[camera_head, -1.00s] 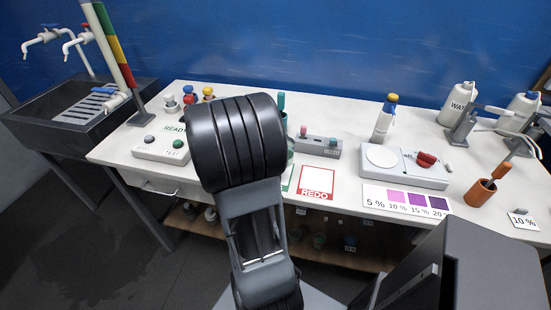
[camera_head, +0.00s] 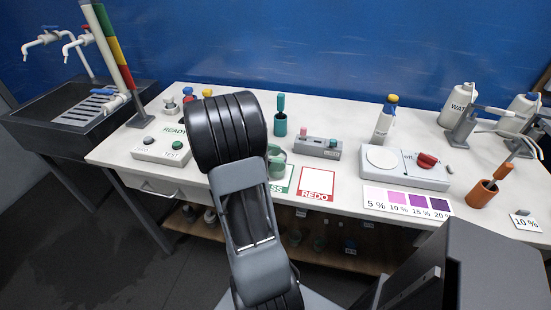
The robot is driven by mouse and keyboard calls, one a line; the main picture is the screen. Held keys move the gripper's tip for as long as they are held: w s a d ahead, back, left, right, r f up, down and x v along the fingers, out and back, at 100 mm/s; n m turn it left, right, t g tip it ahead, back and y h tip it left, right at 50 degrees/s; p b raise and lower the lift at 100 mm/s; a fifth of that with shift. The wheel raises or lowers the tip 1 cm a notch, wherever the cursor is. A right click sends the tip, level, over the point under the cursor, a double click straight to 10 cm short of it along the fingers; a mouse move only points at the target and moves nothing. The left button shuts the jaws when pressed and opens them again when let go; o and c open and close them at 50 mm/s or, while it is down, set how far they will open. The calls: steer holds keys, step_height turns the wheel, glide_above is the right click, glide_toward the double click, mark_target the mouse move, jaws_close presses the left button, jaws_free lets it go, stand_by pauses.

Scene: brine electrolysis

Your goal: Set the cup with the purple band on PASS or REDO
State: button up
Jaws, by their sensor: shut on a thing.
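My arm fills the middle of the view, and its dark upper joint and grey link hide my gripper and whatever it holds. A pale green rounded thing (camera_head: 276,161) shows just right of the arm, over or at the back of the PASS card. I cannot tell whether it is a cup or part of my gripper, and no purple band shows. The PASS card (camera_head: 287,183) has a green border, and its left part is hidden by my arm. The REDO card (camera_head: 316,184) has a red border and is bare, right of PASS.
A teal holder (camera_head: 280,126) stands behind the PASS card, with a grey block with buttons (camera_head: 318,148) to its right. A scale (camera_head: 405,168), a purple colour chart (camera_head: 406,202) and an orange holder (camera_head: 481,194) are further right. The READY/TEST box (camera_head: 161,149) is left.

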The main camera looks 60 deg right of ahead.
steer(key=shift+f, duration=0.2)
steer(key=o, duration=1)
